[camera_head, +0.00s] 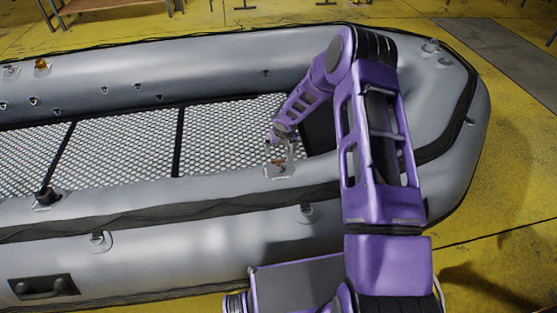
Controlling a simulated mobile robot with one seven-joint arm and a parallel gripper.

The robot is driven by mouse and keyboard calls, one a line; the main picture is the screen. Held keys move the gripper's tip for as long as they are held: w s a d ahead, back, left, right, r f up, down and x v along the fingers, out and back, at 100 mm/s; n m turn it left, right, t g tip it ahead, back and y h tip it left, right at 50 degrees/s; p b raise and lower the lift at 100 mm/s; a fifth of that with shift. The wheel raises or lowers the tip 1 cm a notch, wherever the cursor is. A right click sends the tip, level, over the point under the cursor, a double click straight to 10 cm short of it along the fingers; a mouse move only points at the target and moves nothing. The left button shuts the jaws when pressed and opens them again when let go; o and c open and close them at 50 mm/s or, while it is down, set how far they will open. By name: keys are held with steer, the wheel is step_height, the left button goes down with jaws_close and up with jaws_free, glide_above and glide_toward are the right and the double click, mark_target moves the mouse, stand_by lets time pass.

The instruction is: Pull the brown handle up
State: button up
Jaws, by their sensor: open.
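The grey inflatable boat (180,236) lies across the view. A small brown handle (277,162) shows on a pale fitting (280,171) on top of the near tube. My gripper (281,153) hangs from my purple arm just above this fitting, pointing down. It is open and small in the picture. I cannot tell whether its fingers touch the brown handle or stand around it. A second small orange-brown piece (41,65) sits on the far tube at the upper left, well away from my gripper.
The boat's patterned floor (130,145) has dark cross strips. Yellow ground (510,190) at right is clear; benches stand behind.

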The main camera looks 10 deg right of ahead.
mark_target(278, 160)
steer(key=b+x, duration=0.1)
steer(key=x, duration=0.9)
steer(key=shift+w+f, duration=0.25)
steer(key=shift+f, duration=0.1)
jaws_close()
